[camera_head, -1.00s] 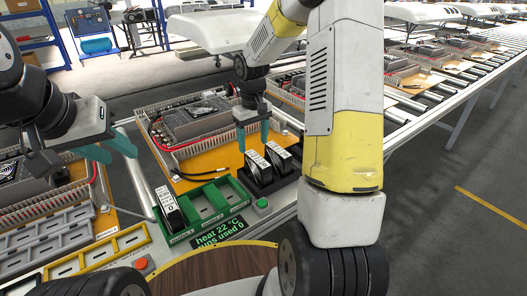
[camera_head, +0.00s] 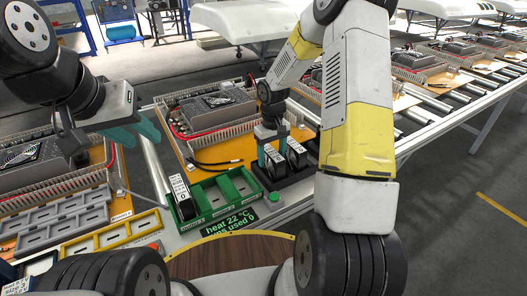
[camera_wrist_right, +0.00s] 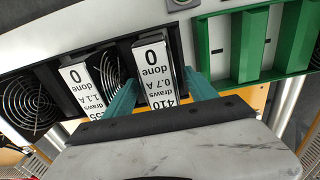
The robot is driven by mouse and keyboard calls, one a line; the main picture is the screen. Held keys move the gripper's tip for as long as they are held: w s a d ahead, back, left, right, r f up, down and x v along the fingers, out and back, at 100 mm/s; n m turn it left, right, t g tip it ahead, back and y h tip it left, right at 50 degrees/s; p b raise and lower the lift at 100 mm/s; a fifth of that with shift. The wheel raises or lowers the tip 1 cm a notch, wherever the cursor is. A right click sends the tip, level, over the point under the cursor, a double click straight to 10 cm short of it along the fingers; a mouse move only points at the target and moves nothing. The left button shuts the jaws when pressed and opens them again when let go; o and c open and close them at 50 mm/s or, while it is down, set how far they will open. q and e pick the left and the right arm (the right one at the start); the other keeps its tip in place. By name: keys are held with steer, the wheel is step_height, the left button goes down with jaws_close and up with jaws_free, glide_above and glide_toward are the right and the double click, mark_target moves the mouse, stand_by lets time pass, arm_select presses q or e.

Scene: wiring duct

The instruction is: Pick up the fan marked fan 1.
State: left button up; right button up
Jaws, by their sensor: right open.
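Two black fans with white labels stand in a black holder (camera_head: 300,174): a left fan (camera_head: 275,166) and a right fan (camera_head: 298,154). A third fan (camera_head: 182,197) stands in the left slot of the green tray (camera_head: 212,206). No label that I can read names fan 1. My right gripper (camera_head: 273,152) is open, low over the holder. In the right wrist view its teal fingers are on either side of a fan labelled 0.7 A (camera_wrist_right: 158,75); contact is unclear. Another fan labelled 1.1 A (camera_wrist_right: 85,88) is beside it. My left gripper (camera_head: 138,134) is open and empty.
An orange tray (camera_head: 205,178) with a device and cable lies behind the green tray. Grey racks (camera_head: 60,222) and a yellow rack (camera_head: 110,234) are at left. A green button (camera_head: 273,198) is in front of the holder. A roller conveyor (camera_head: 430,128) runs off at right.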

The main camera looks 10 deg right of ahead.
steer(key=shift+c, duration=0.3)
jaws_close()
